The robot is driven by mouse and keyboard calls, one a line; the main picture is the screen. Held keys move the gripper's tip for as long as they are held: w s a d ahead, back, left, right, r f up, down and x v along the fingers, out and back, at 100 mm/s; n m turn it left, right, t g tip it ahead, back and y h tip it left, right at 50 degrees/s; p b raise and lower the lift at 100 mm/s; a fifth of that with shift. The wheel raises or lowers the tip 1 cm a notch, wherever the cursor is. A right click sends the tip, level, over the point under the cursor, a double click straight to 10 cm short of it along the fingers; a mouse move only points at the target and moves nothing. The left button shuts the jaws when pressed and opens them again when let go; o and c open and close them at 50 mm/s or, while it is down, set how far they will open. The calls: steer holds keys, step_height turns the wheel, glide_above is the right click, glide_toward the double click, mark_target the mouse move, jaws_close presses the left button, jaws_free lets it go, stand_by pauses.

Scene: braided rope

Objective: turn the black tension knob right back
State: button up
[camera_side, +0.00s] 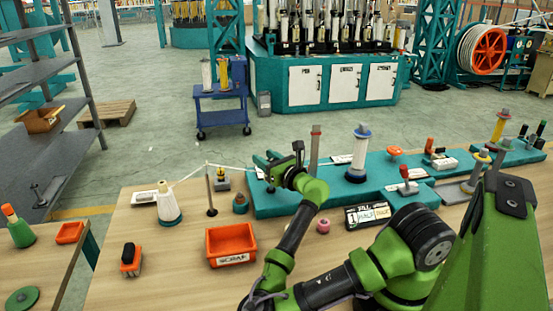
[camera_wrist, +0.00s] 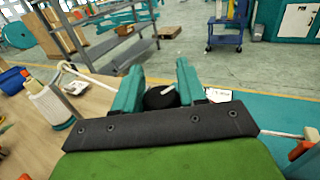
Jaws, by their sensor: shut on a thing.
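The black tension knob (camera_wrist: 162,97) shows in the wrist view with a white pointer line on its top, slanting up to the right. It sits between the two teal fingers of my gripper (camera_wrist: 158,84), which are shut on its sides. In the side view my gripper (camera_side: 272,164) is at the left end of the long teal base (camera_side: 270,207), and the knob is hidden there by the fingers and wrist.
A white cone spool (camera_side: 168,205) stands left on the bench; its pale strand runs past a thin post (camera_side: 210,190) toward my gripper. An orange scrap bin (camera_side: 231,243) sits in front. A tall grey-brown post (camera_side: 315,152) and a white spool (camera_side: 359,155) stand right of my gripper.

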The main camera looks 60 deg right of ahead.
steer(key=shift+y, duration=0.3)
steer(key=o, duration=1)
steer(key=shift+c, duration=0.2)
steer(key=shift+s+a, duration=0.1)
steer(key=shift+s, duration=0.2)
steer(key=v, duration=0.2)
steer(key=shift+s+a, duration=0.15)
steer(key=shift+s, duration=0.15)
step_height(320, 180, up, 6)
steer(key=shift+w, duration=0.15)
steer(key=shift+r, duration=0.5)
